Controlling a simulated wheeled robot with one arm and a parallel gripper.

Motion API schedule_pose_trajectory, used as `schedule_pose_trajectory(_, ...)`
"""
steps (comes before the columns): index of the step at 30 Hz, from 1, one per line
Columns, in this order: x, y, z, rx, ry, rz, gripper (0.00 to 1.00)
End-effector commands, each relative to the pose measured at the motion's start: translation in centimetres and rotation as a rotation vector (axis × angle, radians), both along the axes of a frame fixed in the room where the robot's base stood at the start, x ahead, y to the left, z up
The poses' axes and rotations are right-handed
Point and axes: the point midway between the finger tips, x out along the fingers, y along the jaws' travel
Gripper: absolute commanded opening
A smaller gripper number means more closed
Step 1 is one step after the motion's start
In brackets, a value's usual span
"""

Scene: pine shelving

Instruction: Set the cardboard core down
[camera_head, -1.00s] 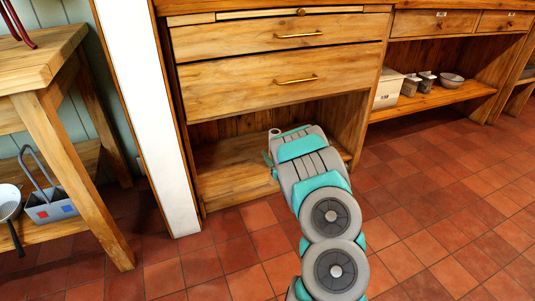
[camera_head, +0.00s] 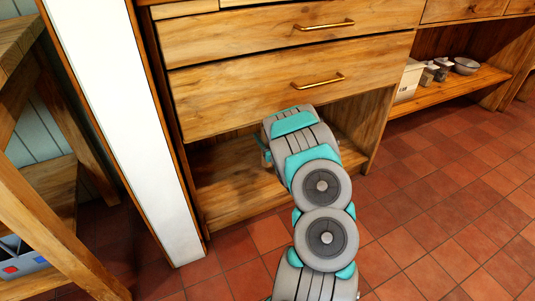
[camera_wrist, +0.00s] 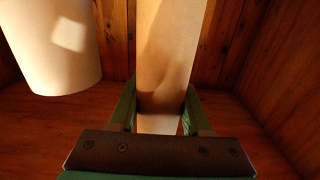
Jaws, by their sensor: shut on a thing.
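The cardboard core (camera_wrist: 168,45) is a pale tan tube in the middle of the wrist view. My gripper (camera_wrist: 160,95) is shut on it, with a green finger on each side. The tube stands roughly upright in the picture, and its lower end shows between the fingers. I cannot tell whether it touches the shelf board. In the head view my arm reaches into the open bay above the low shelf board (camera_head: 225,192), under the drawers. My arm hides the core there.
A wider pale cylinder (camera_wrist: 50,45) is close on the left in the wrist view, apart from the core. Plank walls (camera_wrist: 240,40) rise behind and to the right. Drawers (camera_head: 290,85) overhang the bay. A white post (camera_head: 130,130) stands left of it.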

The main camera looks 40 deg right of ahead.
Motion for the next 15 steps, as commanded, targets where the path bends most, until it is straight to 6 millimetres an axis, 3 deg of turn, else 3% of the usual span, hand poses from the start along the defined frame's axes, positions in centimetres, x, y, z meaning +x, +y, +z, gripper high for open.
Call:
schedule_pose_trajectory(8,-0.1,0.1,-4.3,0.003,0.000,0.000,0.00)
schedule_pose_trajectory(15,0.0,0.0,-5.9,0.001,0.000,-0.001,0.00)
